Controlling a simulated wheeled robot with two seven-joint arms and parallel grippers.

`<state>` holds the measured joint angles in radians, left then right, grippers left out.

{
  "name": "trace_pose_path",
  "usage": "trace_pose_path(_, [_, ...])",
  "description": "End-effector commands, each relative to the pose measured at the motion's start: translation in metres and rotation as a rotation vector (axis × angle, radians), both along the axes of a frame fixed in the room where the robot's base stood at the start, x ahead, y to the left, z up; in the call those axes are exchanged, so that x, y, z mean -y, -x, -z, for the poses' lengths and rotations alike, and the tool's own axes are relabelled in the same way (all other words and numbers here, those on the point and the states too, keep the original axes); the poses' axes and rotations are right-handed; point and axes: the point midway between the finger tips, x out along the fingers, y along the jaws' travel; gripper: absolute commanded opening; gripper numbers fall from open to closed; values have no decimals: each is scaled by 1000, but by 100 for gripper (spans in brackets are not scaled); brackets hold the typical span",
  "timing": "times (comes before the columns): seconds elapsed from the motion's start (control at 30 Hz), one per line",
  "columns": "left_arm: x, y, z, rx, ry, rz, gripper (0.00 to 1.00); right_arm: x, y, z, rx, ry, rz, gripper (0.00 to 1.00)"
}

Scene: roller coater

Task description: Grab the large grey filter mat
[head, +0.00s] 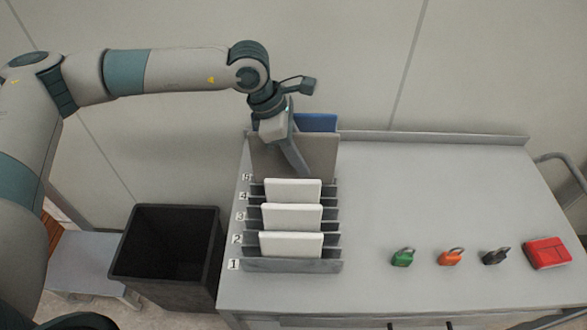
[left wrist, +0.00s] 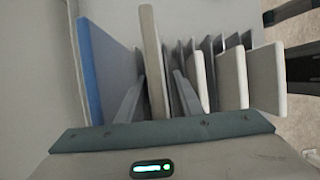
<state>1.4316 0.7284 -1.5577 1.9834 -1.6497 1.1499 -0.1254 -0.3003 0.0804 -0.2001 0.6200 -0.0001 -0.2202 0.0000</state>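The large grey filter mat (head: 320,152) stands upright near the back of the slotted rack (head: 292,266), around slot 5. In the left wrist view the mat (left wrist: 152,50) shows as a tall, thin pale panel. My left gripper (head: 296,158) is at the mat's upper left part, pointing down. In the left wrist view the fingers (left wrist: 155,98) are apart, one on each side of the mat, with gaps visible. In the head view one finger lies in front of the mat; the other is hidden behind it. My right gripper is not in view.
A blue panel (head: 317,122) stands just behind the grey mat. Several white mats (head: 291,244) fill the front slots. Green (head: 402,258), orange (head: 450,258) and black padlocks (head: 495,257) and a red pouch (head: 547,253) lie right. A black bin (head: 128,265) stands left. The table's middle is clear.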

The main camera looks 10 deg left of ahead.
Motion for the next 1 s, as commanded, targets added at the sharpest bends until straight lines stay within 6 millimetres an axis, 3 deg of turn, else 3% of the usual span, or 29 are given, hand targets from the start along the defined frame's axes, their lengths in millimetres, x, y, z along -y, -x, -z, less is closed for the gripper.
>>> trace_pose_path(0.63, [0, 0, 1, 0, 0, 0, 33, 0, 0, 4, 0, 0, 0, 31])
trace_pose_path(0.67, [0, 0, 1, 0, 0, 0, 30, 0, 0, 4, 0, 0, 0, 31])
trace_pose_path(0.8, [0, 0, 1, 0, 0, 0, 0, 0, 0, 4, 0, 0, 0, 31])
trace_pose_path(1.0, [0, 0, 1, 0, 0, 0, 0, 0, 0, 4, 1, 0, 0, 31])
